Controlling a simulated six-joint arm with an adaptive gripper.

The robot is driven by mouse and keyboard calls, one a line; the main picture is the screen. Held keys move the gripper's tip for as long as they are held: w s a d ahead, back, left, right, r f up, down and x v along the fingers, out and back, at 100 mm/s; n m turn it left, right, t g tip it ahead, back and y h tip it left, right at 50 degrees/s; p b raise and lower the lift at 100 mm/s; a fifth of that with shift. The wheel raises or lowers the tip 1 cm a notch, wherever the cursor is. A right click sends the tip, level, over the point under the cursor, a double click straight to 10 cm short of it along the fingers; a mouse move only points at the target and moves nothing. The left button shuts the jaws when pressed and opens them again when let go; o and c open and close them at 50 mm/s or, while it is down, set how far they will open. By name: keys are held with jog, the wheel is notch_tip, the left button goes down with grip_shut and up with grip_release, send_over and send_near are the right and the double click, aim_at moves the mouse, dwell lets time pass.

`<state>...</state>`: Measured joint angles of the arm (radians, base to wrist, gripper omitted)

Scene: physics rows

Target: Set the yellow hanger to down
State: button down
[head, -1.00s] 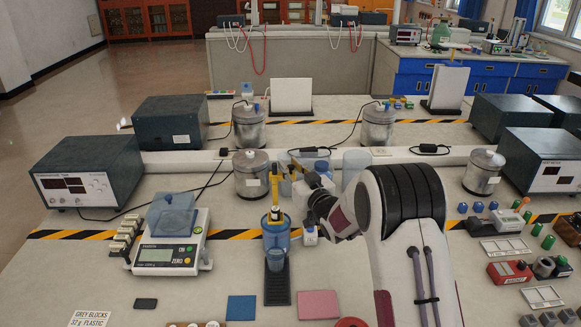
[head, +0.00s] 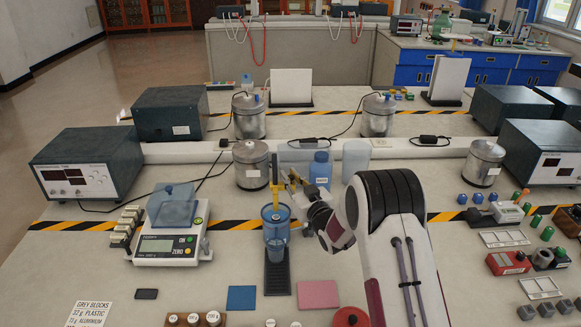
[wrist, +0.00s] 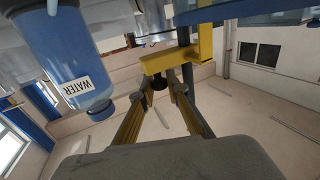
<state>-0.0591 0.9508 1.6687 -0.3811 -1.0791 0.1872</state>
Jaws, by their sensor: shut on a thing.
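The yellow hanger (head: 275,196) stands upright at the blue, clear-walled vessel (head: 277,236), its lower end at the vessel's rim. The vessel is on a black stand (head: 277,279) left of my arm. My gripper (head: 294,184) reaches in from the right at the hanger's upper part and is shut on it. In the wrist view the hanger (wrist: 180,62) is a yellow bracket at the tips of my gripper (wrist: 165,82). A small dark piece sits between the fingertips. The hanger's exact contact with the vessel is hard to make out.
A blue WATER bottle (head: 320,170) stands just behind my gripper; it is close in the wrist view (wrist: 68,65). A metal canister (head: 250,166) is behind the hanger. A scale (head: 170,245) stands left of the vessel. Blue (head: 242,298) and pink (head: 318,294) pads lie in front.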

jog(key=shift+f, duration=1.45)
jog(key=c, duration=2.3)
grip_release()
jog(key=shift+f, duration=0.1)
jog(key=shift+s, duration=0.15)
jog(key=shift+s+d, duration=0.15)
jog(key=shift+v, duration=5.65)
